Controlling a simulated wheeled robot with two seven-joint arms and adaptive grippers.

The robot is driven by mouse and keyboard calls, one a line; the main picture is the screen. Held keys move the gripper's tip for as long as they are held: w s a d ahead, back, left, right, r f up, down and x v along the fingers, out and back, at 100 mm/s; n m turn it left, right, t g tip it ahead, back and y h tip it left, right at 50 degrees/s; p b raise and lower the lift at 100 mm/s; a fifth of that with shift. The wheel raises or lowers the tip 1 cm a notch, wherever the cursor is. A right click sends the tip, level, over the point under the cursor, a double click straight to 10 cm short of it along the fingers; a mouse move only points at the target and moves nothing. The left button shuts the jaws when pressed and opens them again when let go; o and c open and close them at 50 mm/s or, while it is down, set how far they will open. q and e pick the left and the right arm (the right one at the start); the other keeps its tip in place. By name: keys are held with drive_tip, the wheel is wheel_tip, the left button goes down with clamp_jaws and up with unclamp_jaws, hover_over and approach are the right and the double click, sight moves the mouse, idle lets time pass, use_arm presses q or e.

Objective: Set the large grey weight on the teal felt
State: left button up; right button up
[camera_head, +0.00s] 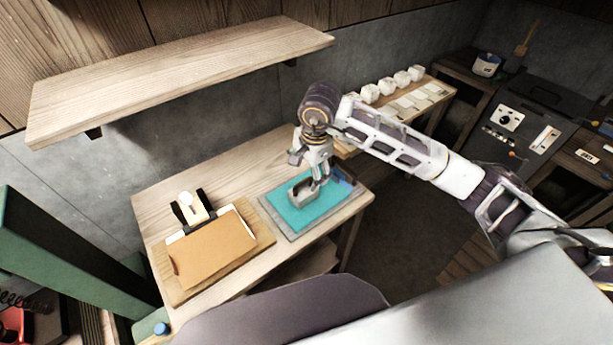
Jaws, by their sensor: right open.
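The teal felt (318,208) lies in a shallow grey tray on the right part of the wooden table. The large grey weight (299,194) stands on the left part of the felt, with a raised handle-like top. My right gripper (319,180) points down over the felt, open, its fingers right at the weight's right side. I cannot tell whether a finger touches the weight. The gripper hides the felt's back part. My left gripper is not in view.
A brown sheet on a clipboard (213,250) lies on the table (240,165) at left. A small dark blue object (343,176) sits at the felt's right corner. A wooden shelf (180,75) hangs above. White blocks (386,86) stand on a bench behind my right arm.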

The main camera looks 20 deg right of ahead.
drive_tip(key=shift+r, duration=0.4)
drive_tip(key=shift+s, duration=0.1)
idle(0.4)
